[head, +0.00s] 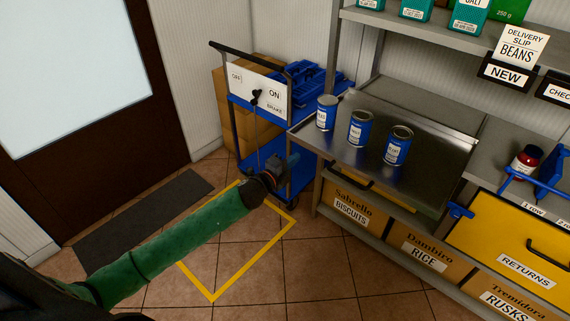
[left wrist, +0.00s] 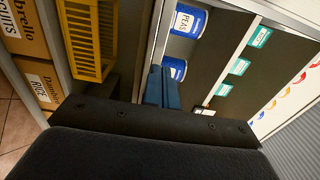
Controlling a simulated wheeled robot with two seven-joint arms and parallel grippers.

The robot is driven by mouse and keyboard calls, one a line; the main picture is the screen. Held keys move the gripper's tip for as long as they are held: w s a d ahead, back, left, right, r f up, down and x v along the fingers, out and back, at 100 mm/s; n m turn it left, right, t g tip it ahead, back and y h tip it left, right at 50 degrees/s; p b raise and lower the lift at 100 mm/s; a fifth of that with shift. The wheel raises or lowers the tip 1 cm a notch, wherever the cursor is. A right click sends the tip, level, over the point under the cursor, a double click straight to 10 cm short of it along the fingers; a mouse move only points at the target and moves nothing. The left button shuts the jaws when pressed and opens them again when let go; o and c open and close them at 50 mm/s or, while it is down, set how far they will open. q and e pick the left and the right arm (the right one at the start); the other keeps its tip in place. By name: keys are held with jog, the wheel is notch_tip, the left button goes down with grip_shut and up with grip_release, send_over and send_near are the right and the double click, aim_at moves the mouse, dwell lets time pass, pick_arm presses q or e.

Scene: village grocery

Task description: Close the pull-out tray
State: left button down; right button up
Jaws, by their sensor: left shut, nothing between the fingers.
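The pull-out tray (head: 440,160) is a shiny steel surface in the head view, sticking out from the shelf unit. Three blue cans (head: 361,129) stand upright on it in a row. My left gripper (head: 289,160) is at the end of the green-sleeved arm, in front of the trolley and left of the tray's front edge. Its blue fingers (left wrist: 162,87) are shut and empty. In the left wrist view, two of the blue cans (left wrist: 187,21) show beyond the fingers. I cannot tell whether the fingers touch the tray. My right gripper is out of view.
A blue trolley (head: 303,160) with an ON/OFF brake sign stands left of the tray. Below the tray are boxes of biscuits (head: 350,205) and rice (head: 424,253). A yellow returns drawer (head: 490,225) is at right. Yellow tape (head: 250,264) marks open floor.

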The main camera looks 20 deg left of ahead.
aim_at(310, 146)
pick_arm(q)
jog(key=p+x, duration=0.1)
jog(key=x, duration=0.3)
jog(key=shift+w+d+r, duration=0.1)
jog(key=shift+w, duration=0.25)
jog(key=shift+w+d, duration=0.15)
jog(key=shift+w, duration=0.15)
jog(key=shift+w+d, duration=0.1)
jog(key=shift+w, duration=0.15)
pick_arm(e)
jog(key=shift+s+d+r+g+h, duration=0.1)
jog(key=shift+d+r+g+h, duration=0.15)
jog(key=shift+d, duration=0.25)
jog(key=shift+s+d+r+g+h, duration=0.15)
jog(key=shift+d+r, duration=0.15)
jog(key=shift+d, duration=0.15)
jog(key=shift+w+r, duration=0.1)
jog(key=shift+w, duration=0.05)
pick_arm(q)
jog(key=shift+w, duration=0.1)
